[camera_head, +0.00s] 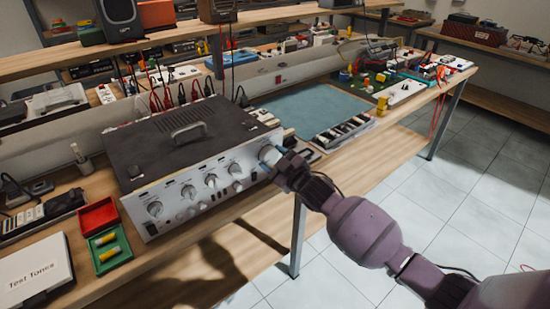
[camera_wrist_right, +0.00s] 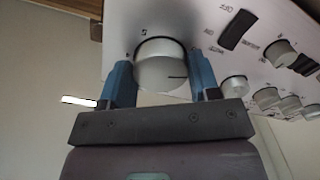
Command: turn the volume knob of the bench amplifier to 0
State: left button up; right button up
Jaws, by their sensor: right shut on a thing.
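The bench amplifier (camera_head: 205,160) is a dark-topped box with a silver front panel, standing on the wooden bench in the head view. A large silver knob at the right end of its front sits between the blue fingers of my right gripper (camera_head: 271,157). In the right wrist view, this knob (camera_wrist_right: 160,68) has one finger of my right gripper (camera_wrist_right: 162,82) on each side, and the gripper is shut on it. A dark pointer line on the knob's face points to the right of that picture. Most panel markings around the knob are hidden or unreadable. My left gripper is not in view.
Several other knobs (camera_head: 212,181) line the front panel. Cables (camera_head: 180,93) rise behind the amplifier. A red tray (camera_head: 98,217), a green tray (camera_head: 109,249) and a white "Test Tones" box (camera_head: 36,271) lie to its left. A blue mat (camera_head: 315,108) covers bench right of it.

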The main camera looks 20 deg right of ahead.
jog(key=shift+r+n, duration=0.15)
jog(key=shift+n, duration=0.75)
jog(key=shift+n+p, duration=0.5)
jog(key=shift+n, duration=1)
jog(key=o, duration=0.9)
jog(key=shift+d, duration=0.1)
jog(key=p+v, duration=0.1)
jog(key=v, duration=0.9)
jog(key=shift+s+d, duration=0.1)
jog(key=shift+s, duration=0.25)
